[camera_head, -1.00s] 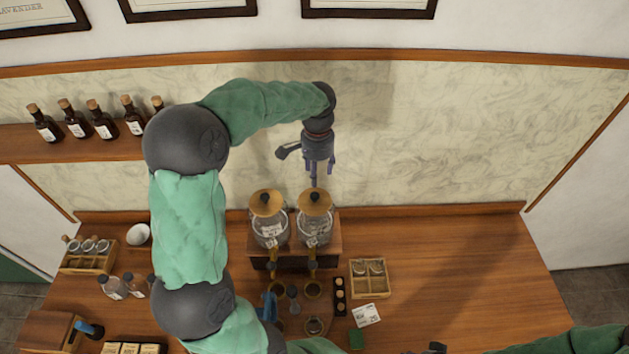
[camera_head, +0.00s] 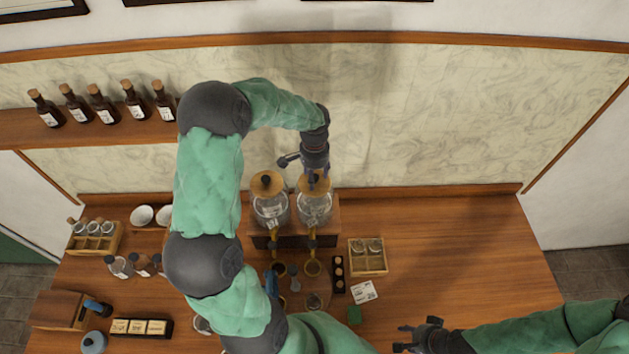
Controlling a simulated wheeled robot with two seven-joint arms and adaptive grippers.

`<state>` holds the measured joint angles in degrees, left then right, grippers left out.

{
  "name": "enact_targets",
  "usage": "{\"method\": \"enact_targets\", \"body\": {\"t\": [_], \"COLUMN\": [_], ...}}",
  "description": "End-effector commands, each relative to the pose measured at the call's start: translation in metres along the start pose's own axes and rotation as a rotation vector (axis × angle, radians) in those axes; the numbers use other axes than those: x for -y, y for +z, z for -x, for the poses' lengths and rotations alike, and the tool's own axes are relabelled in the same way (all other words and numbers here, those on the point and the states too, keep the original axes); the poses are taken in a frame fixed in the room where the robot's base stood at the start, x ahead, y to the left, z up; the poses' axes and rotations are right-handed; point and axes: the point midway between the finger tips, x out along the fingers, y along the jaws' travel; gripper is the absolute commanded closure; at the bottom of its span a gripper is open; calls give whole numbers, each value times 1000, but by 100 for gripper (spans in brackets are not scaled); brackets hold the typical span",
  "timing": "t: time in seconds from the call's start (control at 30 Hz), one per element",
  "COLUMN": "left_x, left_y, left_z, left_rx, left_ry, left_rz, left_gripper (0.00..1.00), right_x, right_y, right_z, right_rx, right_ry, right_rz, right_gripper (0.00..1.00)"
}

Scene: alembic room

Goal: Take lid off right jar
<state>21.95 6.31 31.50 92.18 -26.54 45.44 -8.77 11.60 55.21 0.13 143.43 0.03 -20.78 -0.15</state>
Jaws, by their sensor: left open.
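Two glass jars with wooden lids and dark knobs stand side by side on a wooden stand. The right jar (camera_head: 314,209) has its lid (camera_head: 326,188) on. My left gripper (camera_head: 314,180) is open and points down right over this lid, with its fingers around or just beside the knob, which they largely hide. I cannot tell whether they touch it. The left jar (camera_head: 270,209) has its lid (camera_head: 267,183) on. My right gripper (camera_head: 402,338) is low in the picture over the table's front, empty, its fingers spread apart.
A wooden box with small jars (camera_head: 367,257), a white card (camera_head: 363,291) and a green block (camera_head: 354,315) lie right of the stand. Corked bottles (camera_head: 102,105) line the left shelf. The table's right side (camera_head: 470,250) is clear.

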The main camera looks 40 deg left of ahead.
Motion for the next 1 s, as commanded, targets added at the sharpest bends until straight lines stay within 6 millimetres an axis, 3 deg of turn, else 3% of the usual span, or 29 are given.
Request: {"method": "enact_targets", "body": {"t": [0.2, 0.4, 0.8, 1.0], "left_x": [0, 0, 0, 0], "left_y": [0, 0, 0, -1], "left_z": [-1, -1, 0, 11], "left_rx": [-1, 0, -1, -3], "left_ry": [0, 0, 0, -1], "left_rz": [0, 0, 0, -1], "left_gripper": [44, 100, 100, 100], "right_x": [0, 0, 0, -1], "right_y": [0, 0, 0, 0], "right_z": [0, 0, 0, -2], "right_rx": [0, 0, 0, 0], "right_ry": [0, 0, 0, 0], "right_rz": [0, 0, 0, 0], "right_gripper": [60, 60, 60, 60]}}
